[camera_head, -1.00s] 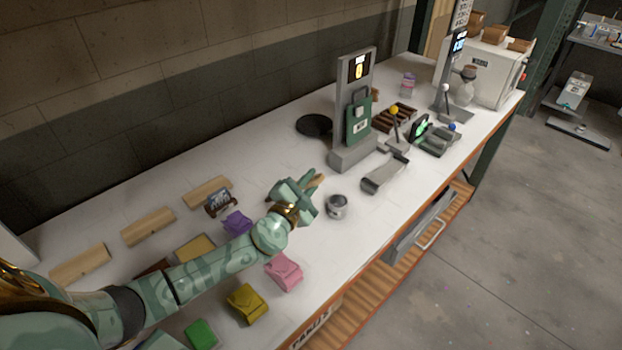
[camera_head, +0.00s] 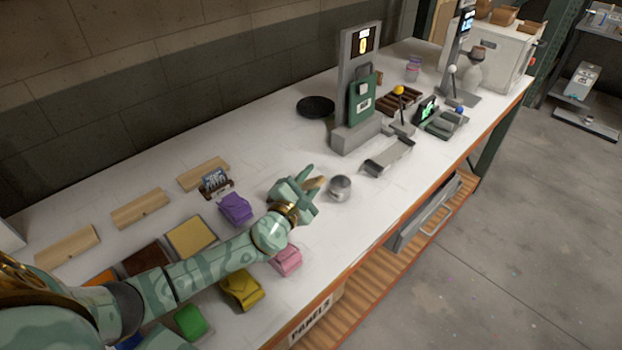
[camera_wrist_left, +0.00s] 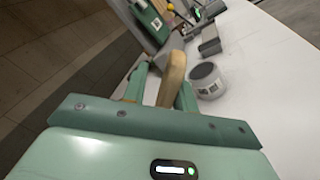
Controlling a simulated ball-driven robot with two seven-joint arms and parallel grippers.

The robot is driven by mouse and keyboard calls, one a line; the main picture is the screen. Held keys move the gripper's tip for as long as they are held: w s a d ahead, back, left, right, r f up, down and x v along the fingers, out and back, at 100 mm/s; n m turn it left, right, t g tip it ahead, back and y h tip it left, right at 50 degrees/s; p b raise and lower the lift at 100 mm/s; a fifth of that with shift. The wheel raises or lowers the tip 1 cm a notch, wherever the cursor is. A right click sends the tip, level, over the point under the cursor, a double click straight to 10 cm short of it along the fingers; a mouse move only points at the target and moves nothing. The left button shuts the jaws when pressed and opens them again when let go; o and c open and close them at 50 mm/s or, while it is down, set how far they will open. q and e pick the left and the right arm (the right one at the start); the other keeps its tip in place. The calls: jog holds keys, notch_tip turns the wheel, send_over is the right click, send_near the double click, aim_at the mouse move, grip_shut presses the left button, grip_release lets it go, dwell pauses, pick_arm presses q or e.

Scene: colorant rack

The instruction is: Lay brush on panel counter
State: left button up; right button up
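My left gripper (camera_head: 313,188) reaches over the white counter (camera_head: 262,167) from the left. It is shut on the brush (camera_head: 315,183), whose tan wooden handle (camera_wrist_left: 173,75) stands between the fingers in the left wrist view; its bristles are hidden. The gripper is just left of a small grey can (camera_head: 340,187), which also shows in the wrist view (camera_wrist_left: 206,80), apart from the fingers. The part of the counter marked "PANELS" (camera_head: 311,318) on its front is at the near left. My right gripper is not in view.
Wooden blocks (camera_head: 141,208) line the back left. Purple (camera_head: 235,208), pink (camera_head: 287,260), yellow (camera_head: 241,289) and green (camera_head: 190,321) pieces lie around my arm. A grey stand (camera_head: 355,95) and a grey tray (camera_head: 388,157) are beyond the can. Bare counter lies behind the gripper.

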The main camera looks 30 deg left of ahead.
pick_arm(q)
jog(key=shift+o, duration=0.5)
jog(key=shift+s, duration=0.1)
jog(key=shift+s, duration=0.35)
jog(key=s, duration=0.5)
jog(key=s+p, duration=0.1)
jog(key=s, duration=0.4)
jog(key=s+p, duration=0.1)
jog(key=s, duration=0.4)
jog(key=shift+s+a+f, duration=0.2)
jog(key=shift+a+f, duration=0.15)
jog(key=shift+a, duration=0.05)
jog(key=shift+f, duration=0.1)
